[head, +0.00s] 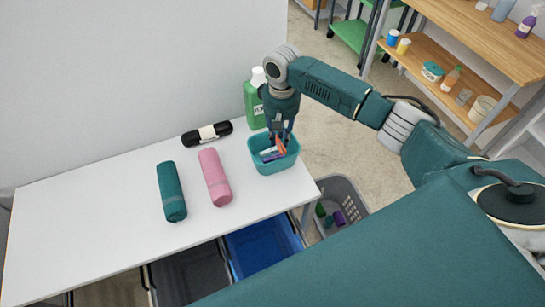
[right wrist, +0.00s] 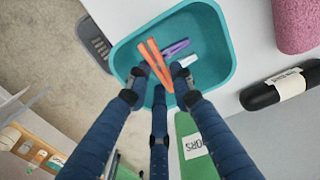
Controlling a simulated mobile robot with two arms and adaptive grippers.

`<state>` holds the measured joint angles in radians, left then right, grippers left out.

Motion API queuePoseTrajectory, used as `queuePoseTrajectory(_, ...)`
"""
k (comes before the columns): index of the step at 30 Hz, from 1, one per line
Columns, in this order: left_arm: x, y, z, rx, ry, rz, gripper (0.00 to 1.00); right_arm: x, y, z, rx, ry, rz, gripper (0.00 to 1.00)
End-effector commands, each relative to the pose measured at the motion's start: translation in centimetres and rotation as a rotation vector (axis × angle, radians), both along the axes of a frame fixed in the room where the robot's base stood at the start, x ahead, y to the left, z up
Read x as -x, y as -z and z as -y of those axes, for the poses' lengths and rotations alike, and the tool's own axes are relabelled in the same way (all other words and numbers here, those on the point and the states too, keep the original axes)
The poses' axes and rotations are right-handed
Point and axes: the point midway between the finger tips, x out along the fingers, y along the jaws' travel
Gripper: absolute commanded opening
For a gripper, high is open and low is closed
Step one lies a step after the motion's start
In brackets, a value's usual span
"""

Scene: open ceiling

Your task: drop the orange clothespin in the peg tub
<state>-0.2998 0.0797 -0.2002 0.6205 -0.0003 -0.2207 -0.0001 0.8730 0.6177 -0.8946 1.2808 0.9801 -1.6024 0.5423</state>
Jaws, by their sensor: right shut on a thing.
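The orange clothespin (head: 281,146) is held upright or nearly so at the fingertips of my right gripper (head: 280,133). In the right wrist view the clothespin (right wrist: 153,56) extends from between the fingers of my right gripper (right wrist: 158,88). The peg tub is a teal open tub (head: 277,168) near the table's right end; it also shows in the right wrist view (right wrist: 205,28). The gripper is above the tub, and the clothespin's lower end is over or inside its opening. I cannot tell whether it touches the bottom. My left gripper is not in view.
A purple peg (right wrist: 176,47) and a white peg (right wrist: 186,62) lie in the tub. A green bottle (head: 253,107) stands close behind it. Pink (head: 214,177), teal (head: 172,192) and black (head: 207,133) rolls lie to the left. A grey basket (head: 345,199) sits below the table's right end.

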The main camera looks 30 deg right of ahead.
Motion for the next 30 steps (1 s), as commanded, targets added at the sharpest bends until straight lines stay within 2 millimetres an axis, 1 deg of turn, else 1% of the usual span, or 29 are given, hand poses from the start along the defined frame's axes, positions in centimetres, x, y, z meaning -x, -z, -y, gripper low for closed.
queuePoseTrajectory(3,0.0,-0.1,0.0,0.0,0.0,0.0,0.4,0.0,-0.1,0.0,0.0,0.0,0.0,0.12)
queuePoseTrajectory(4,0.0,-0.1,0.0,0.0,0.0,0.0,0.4,0.0,-0.1,0.0,0.0,0.0,0.0,0.28)
queuePoseTrajectory(6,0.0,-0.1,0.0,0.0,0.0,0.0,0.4,0.0,-0.1,0.0,0.0,0.0,0.0,0.42)
queuePoseTrajectory(7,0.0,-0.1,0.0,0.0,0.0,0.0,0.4,0.0,-0.1,0.0,0.0,0.0,0.0,0.44)
queuePoseTrajectory(15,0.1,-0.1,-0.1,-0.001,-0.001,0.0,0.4,0.0,-0.1,0.0,0.0,0.0,0.0,0.44)
queuePoseTrajectory(17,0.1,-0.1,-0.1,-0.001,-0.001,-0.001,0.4,0.0,-0.4,0.0,0.0,0.0,0.001,0.44)
queuePoseTrajectory(19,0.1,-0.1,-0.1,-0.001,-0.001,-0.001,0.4,-0.1,-1.1,0.0,-0.001,0.0,0.003,0.44)
queuePoseTrajectory(23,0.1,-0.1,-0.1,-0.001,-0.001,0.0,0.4,-0.1,-3.3,0.0,-0.001,-0.001,0.004,0.44)
queuePoseTrajectory(30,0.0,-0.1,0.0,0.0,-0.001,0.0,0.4,-0.1,-8.5,0.0,-0.001,0.0,0.004,0.44)
